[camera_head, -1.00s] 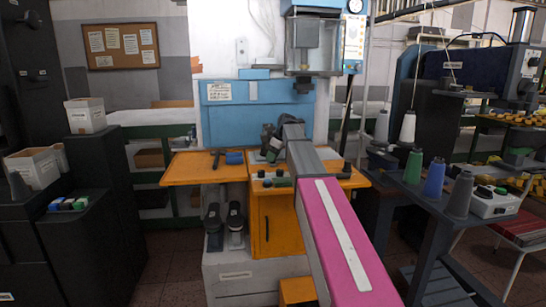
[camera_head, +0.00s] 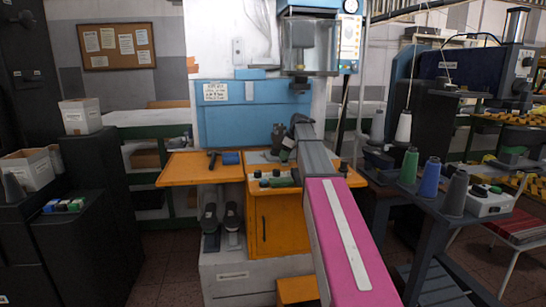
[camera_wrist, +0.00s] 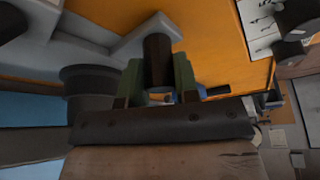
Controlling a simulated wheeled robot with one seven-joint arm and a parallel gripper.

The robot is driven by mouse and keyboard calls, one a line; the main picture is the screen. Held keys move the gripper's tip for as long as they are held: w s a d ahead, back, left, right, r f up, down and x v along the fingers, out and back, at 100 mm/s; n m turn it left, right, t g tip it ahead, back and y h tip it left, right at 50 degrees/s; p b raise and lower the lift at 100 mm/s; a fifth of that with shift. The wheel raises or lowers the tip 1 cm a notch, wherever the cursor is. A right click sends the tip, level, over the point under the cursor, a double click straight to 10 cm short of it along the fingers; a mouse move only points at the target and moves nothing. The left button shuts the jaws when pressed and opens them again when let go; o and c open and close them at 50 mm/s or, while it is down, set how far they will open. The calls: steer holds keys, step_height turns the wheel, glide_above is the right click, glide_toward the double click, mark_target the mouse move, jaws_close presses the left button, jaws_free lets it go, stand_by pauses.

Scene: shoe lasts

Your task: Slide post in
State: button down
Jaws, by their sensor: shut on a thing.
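My gripper (camera_head: 287,146) is over the right part of the orange bench, in front of the blue machine. In the wrist view two green fingers of my gripper (camera_wrist: 158,85) are shut on a dark cylindrical post (camera_wrist: 157,52). The post's far end meets or overlaps a light grey bracket (camera_wrist: 105,42); I cannot tell whether it sits in an opening there. A dark flanged round part (camera_wrist: 88,82) is left of the fingers. In the head view the post is too small and dark to make out.
The orange bench (camera_head: 188,168) carries a blue block (camera_head: 230,158) and a dark tool (camera_head: 212,158). Dark knobs line its front. Two dark shoe forms (camera_head: 231,216) stand below. A trolley with thread cones (camera_head: 432,182) is at the right, and the blue machine (camera_head: 240,122) rises behind.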

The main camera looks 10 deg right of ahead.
steer(key=d, duration=1.1)
steer(key=shift+d, duration=0.1)
steer(key=c, duration=0.9)
jaws_free()
steer(key=shift+d, duration=0.15)
steer(key=shift+o, duration=0.2)
steer(key=v, duration=1)
steer(key=shift+r, duration=0.4)
